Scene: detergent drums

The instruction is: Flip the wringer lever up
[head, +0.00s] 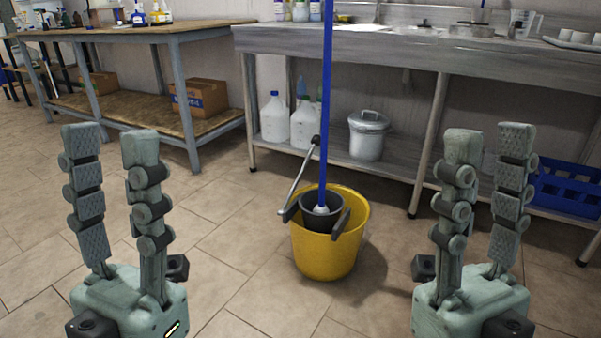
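A yellow bucket (326,252) stands on the tiled floor in the middle of the head view. A dark wringer cone (313,222) sits in its top, with a blue mop handle (326,100) rising from it. The wringer lever (301,178) is a thin grey bar with a black knob. It slants up and to the right from the wringer's left side, its knob close to the mop handle. My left gripper (110,145) is open and empty, left of the bucket. My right gripper (489,145) is open and empty, right of the bucket. Neither touches anything.
Behind the bucket stands a metal sink bench (400,48) with white jugs (274,118), a lidded pail (368,135) and a blue crate (570,188) below. A wooden workbench (130,38) with a cardboard box (199,97) is at left. Floor around the bucket is clear.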

